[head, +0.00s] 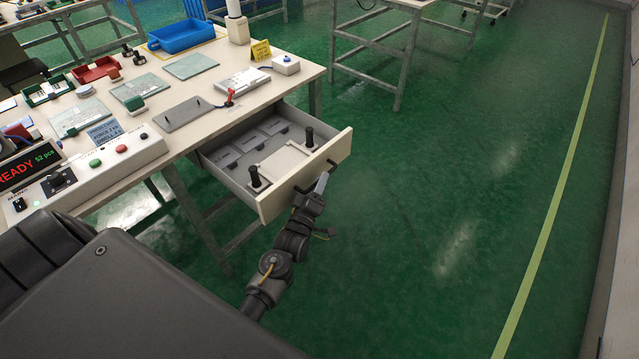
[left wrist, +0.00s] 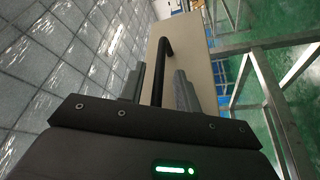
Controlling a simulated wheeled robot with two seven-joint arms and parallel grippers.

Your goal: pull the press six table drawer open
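The press six table drawer (head: 262,150) is pulled out from under the workbench, with its inside showing in the head view. Its pale front (head: 335,152) also shows in the left wrist view (left wrist: 195,50). A dark bar handle (left wrist: 163,65) is on that front; in the head view it is partly hidden by my gripper. My left gripper (head: 321,184) is at the handle. In the left wrist view its two fingers (left wrist: 160,92) stand on either side of the bar, with narrow gaps visible, so it looks open around the handle. My right gripper is not in view.
The drawer holds a pale plate with two black knobs (head: 254,177) and grey flat pieces. The workbench (head: 215,92) carries a control box (head: 105,165), a blue bin (head: 180,35) and a yellow sign (head: 261,50). Green floor (head: 440,200) right of the drawer is clear.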

